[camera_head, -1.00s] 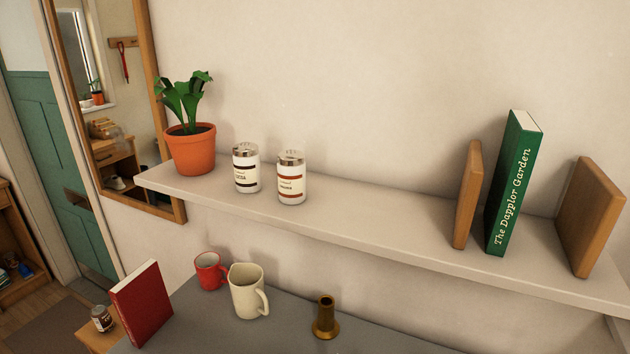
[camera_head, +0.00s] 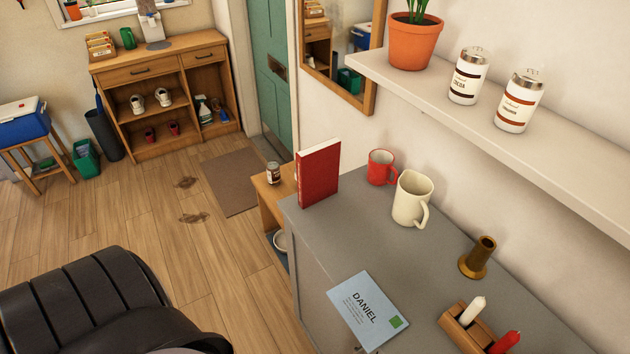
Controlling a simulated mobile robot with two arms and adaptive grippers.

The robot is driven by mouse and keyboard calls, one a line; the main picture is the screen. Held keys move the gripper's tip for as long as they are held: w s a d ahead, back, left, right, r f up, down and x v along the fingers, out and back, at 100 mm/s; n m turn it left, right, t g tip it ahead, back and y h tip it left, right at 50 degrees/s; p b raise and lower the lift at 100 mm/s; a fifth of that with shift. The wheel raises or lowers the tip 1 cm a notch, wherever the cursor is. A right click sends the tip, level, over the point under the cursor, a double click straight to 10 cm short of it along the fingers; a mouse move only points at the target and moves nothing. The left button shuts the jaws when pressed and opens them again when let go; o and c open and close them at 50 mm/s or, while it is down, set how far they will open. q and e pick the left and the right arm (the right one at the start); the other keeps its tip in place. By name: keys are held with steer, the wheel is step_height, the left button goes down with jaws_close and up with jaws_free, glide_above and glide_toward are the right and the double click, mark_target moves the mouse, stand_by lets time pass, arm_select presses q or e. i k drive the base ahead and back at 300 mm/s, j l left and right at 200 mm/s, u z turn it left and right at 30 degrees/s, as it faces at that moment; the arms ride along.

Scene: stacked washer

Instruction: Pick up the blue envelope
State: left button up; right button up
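The light blue envelope (camera_head: 368,311) lies flat on the grey top of the cabinet (camera_head: 345,240), at its front left edge in the picture. It carries the name DANIEL, smaller lines of print and a green square in one corner. One corner seems to reach to or slightly past the cabinet's edge. Nothing covers the envelope. Neither of my grippers shows in this view.
Near the envelope stand a wooden holder (camera_head: 459,327) with a white and a red item, a brass candlestick (camera_head: 478,257), a cream jug (camera_head: 412,199), a red mug (camera_head: 381,167) and a red book (camera_head: 318,173). A shelf (camera_head: 575,150) overhangs at right. Floor (camera_head: 150,235) lies open at left.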

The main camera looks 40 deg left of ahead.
mark_target(373, 320)
steer(key=u, duration=0.7)
steer(key=k+l+z, duration=0.1)
steer(key=z, duration=0.35)
steer(key=k+l+z, duration=0.1)
steer(key=l+z, duration=0.15)
steer(key=z, duration=0.2)
steer(key=l+z, duration=0.2)
steer(key=z, duration=0.25)
steer(key=k+l, duration=0.05)
